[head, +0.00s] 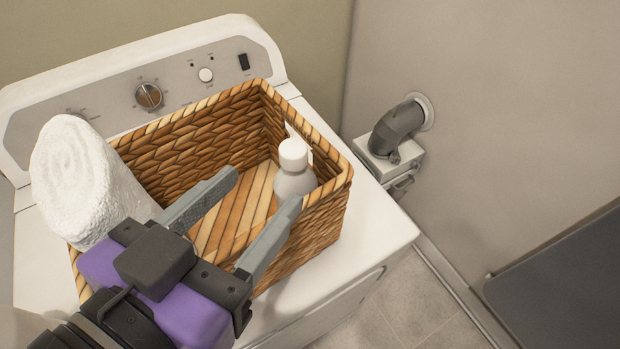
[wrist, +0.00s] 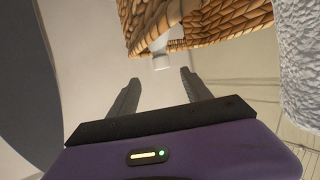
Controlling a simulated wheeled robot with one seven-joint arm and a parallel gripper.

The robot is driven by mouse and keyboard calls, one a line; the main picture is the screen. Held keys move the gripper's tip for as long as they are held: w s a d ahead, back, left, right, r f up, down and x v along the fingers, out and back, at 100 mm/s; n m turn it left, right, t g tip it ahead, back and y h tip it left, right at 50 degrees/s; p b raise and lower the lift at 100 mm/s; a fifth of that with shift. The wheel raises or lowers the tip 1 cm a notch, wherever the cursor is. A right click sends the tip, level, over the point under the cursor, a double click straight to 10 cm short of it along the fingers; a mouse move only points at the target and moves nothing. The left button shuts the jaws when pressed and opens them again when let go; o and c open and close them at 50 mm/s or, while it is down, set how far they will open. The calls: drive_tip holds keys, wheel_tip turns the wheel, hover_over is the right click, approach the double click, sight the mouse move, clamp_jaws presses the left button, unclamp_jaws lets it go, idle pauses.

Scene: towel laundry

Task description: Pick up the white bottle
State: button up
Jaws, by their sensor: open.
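The white bottle (head: 294,182) stands upright inside the wicker basket (head: 340,195), near its right end. Its round white cap faces up, and its lower part is partly hidden by a fingertip. My gripper (head: 263,190) is open and empty. In the head view its two grey fingers reach over the basket's near side toward the bottle, the right fingertip overlapping the bottle's lower edge. In the wrist view the white bottle (wrist: 161,52) shows ahead of my gripper (wrist: 158,84), roughly in line with the gap between the fingers. I cannot tell whether a finger touches it.
The basket sits on a white washing machine (head: 385,235) with a control panel (head: 180,85) behind. A rolled white towel (head: 85,180) stands at the basket's left, close to my gripper. A grey pipe fitting (head: 397,125) is on the right wall. Floor shows at lower right.

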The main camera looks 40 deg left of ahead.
sight(286, 159)
drive_tip(key=x, duration=0.2)
drive_tip(key=shift+w, duration=0.4)
drive_tip(key=shift+a+p+x, duration=0.15)
drive_tip(key=shift+p+x, duration=0.25)
drive_tip(key=shift+x, duration=1)
drive_tip(key=shift+a+p+x, duration=0.1)
drive_tip(key=shift+p+x, duration=0.25)
drive_tip(key=shift+x, duration=1)
drive_tip(key=shift+s+f, duration=0.1)
drive_tip(key=shift+f, duration=0.05)
clamp_jaws()
